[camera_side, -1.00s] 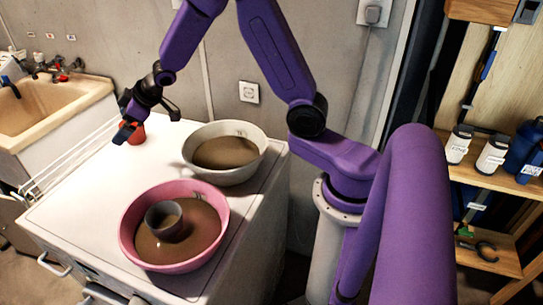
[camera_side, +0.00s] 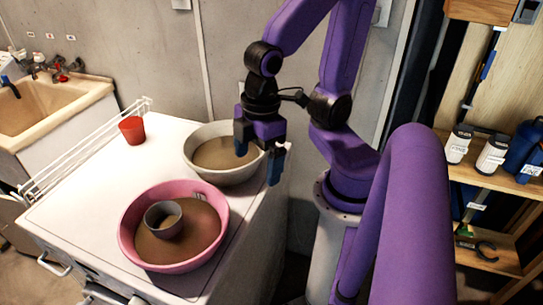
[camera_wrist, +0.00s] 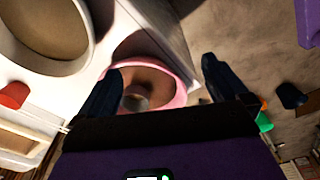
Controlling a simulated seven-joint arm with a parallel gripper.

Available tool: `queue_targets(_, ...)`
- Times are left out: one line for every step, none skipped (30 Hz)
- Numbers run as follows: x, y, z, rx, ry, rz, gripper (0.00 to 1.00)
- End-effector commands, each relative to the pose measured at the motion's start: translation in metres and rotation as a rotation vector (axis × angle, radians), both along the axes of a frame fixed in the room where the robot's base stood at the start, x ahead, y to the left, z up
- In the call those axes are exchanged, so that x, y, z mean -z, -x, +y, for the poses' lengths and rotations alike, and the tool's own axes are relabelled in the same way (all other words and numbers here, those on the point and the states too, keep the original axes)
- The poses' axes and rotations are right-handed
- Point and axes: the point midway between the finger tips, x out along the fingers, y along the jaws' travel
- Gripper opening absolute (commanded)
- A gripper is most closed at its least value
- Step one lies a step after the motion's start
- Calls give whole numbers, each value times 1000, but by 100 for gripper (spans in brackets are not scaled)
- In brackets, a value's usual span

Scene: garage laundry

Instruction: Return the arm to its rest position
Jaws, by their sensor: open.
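My gripper (camera_side: 257,165) hangs open and empty at the right edge of the white worktop, in front of the white basin's right side in the side view. Its two fingers (camera_wrist: 157,82) stand wide apart in the wrist view, with nothing between them at the tips. My arm is folded back, with its elbow high above the base. A pink basin (camera_side: 128,222) with brown contents and a small grey cup (camera_side: 150,220) inside stands on the worktop. The white basin (camera_side: 190,150) with brown contents is behind it. A red cup (camera_side: 131,130) stands upright at the back left.
The white worktop (camera_side: 90,190) has free room at its left. A wire rack (camera_side: 75,155) runs along its left side, beside a beige sink (camera_side: 45,112). Wooden shelves (camera_side: 490,188) with bottles stand at the far right.

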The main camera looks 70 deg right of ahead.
Motion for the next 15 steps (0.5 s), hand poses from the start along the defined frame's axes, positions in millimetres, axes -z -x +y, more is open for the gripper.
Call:
queue_targets(-1, 11, -4, -20, 7, 16, 100)
queue_targets(-1, 15, -6, -28, 12, 26, 100)
queue_targets(-1, 21, -8, -37, 19, 37, 100)
queue_targets(-1, 23, -9, -42, 22, 42, 100)
queue_targets(-1, 25, -10, -46, 25, 46, 100)
queue_targets(-1, 27, -11, -49, 27, 49, 100)
queue_targets(-1, 27, -11, -50, 28, 51, 100)
queue_targets(-1, 28, -11, -51, 29, 51, 100)
queue_targets(-1, 27, -11, -50, 29, 51, 100)
queue_targets(-1, 27, -11, -50, 29, 51, 100)
queue_targets(-1, 27, -11, -50, 28, 51, 100)
queue_targets(-1, 27, -11, -50, 28, 51, 100)
queue_targets(-1, 27, -11, -49, 28, 51, 100)
queue_targets(-1, 27, -11, -49, 28, 51, 100)
queue_targets(-1, 27, -11, -49, 27, 49, 100)
